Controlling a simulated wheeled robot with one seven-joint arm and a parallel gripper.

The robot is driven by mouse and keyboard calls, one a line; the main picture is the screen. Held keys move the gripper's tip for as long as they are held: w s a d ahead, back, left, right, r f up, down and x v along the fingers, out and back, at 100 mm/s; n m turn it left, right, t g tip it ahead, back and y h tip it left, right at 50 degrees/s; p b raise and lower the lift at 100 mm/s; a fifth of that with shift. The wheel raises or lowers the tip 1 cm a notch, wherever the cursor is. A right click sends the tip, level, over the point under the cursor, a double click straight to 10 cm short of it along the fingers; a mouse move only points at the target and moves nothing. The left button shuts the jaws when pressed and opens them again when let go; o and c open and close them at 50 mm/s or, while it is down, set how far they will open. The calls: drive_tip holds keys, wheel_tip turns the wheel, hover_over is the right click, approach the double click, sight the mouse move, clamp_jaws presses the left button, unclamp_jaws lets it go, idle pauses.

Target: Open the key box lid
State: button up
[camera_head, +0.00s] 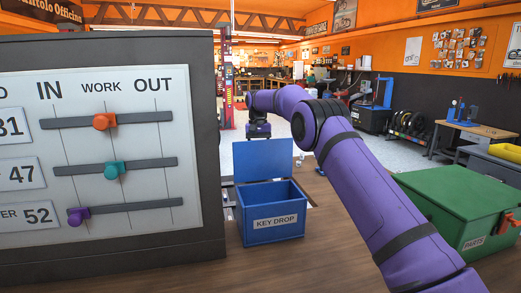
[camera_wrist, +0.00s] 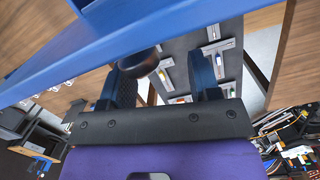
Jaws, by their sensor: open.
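The blue key box (camera_head: 272,224), marked KEY DROP, stands on the wooden surface in the head view. Its blue lid (camera_head: 263,161) stands up at the back, and the box's open top shows. My gripper (camera_head: 258,131) is at the lid's top edge. In the wrist view my gripper (camera_wrist: 160,78) has its two dark fingers apart. A dark rounded knob (camera_wrist: 140,63) shows beside the left finger, below a blue edge (camera_wrist: 170,32) that crosses the view. I cannot tell whether the fingers touch the knob. The fingertips are hidden in the head view.
A grey board with coloured sliders (camera_head: 120,165) stands close at the left. A green PARTS box (camera_head: 450,200) stands at the right, beyond my purple arm. A workbench (camera_head: 475,132) is farther back. Some wooden surface in front of the key box is bare.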

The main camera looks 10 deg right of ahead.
drive_tip(key=s+r, duration=0.2)
drive_tip(key=s, duration=0.6)
drive_tip(key=s+r, duration=0.2)
drive_tip(key=s, duration=0.6)
drive_tip(key=shift+r, duration=0.4)
drive_tip(key=shift+r, duration=0.1)
idle(0.3)
